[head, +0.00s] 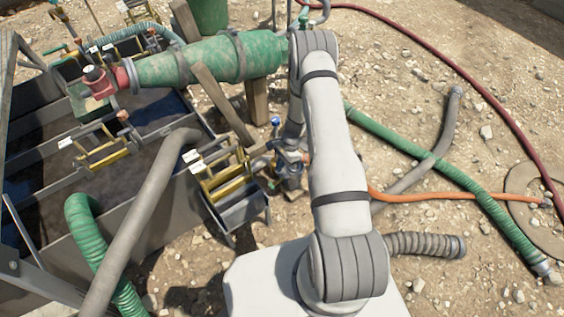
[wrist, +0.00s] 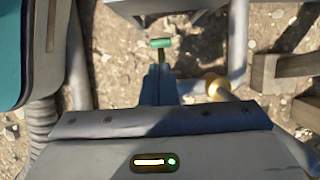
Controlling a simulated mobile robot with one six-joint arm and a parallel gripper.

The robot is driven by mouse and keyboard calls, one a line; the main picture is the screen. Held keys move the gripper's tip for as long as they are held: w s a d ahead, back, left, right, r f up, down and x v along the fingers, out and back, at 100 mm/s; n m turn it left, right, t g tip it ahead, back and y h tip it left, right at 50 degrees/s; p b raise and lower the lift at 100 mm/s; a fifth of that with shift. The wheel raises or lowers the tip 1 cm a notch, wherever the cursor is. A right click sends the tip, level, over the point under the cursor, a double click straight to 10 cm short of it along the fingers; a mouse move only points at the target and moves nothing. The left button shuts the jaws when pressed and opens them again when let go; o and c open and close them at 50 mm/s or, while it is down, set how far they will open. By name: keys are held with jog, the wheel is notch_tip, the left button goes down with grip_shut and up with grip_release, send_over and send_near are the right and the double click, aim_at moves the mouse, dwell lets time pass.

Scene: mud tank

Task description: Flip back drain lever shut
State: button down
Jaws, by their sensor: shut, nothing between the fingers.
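A short green bar, likely the drain lever's handle (wrist: 160,43), shows in the wrist view at the upper middle on a thin stem. My gripper (wrist: 160,72) is shut and empty, with its fingers pointing at the stem just below the green bar. I cannot tell whether the fingertips touch it. The lever's pivot and the drain are hidden behind the fingers. In the head view my arm covers the middle, and I cannot make out the fingertips or the lever there for certain.
The mud tank (head: 53,187), with yellow-framed gates (head: 226,176), fills the left. A thick green pipe (head: 205,60) crosses above it on wooden posts. Grey pipes and a yellow fitting (wrist: 216,86) stand right of my fingers. Hoses (head: 430,160) lie on the stony ground at right.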

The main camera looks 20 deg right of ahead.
aim_at(272, 185)
jog(key=b+x, duration=0.2)
jog(key=x, duration=0.6)
jog(key=shift+s+f, duration=0.1)
jog(key=shift+f, duration=0.15)
jog(key=shift+a+f+b, duration=0.2)
jog(key=shift+f+b, duration=0.1)
jog(key=shift+b, duration=0.05)
jog(key=shift+s+a+f+b, duration=0.1)
jog(key=shift+a+f+b, duration=0.15)
jog(key=shift+f+b, duration=1.35)
jog(key=shift+b, duration=0.4)
jog(key=shift+r, duration=0.1)
jog(key=shift+r+p, duration=0.5)
jog(key=shift+r, duration=0.3)
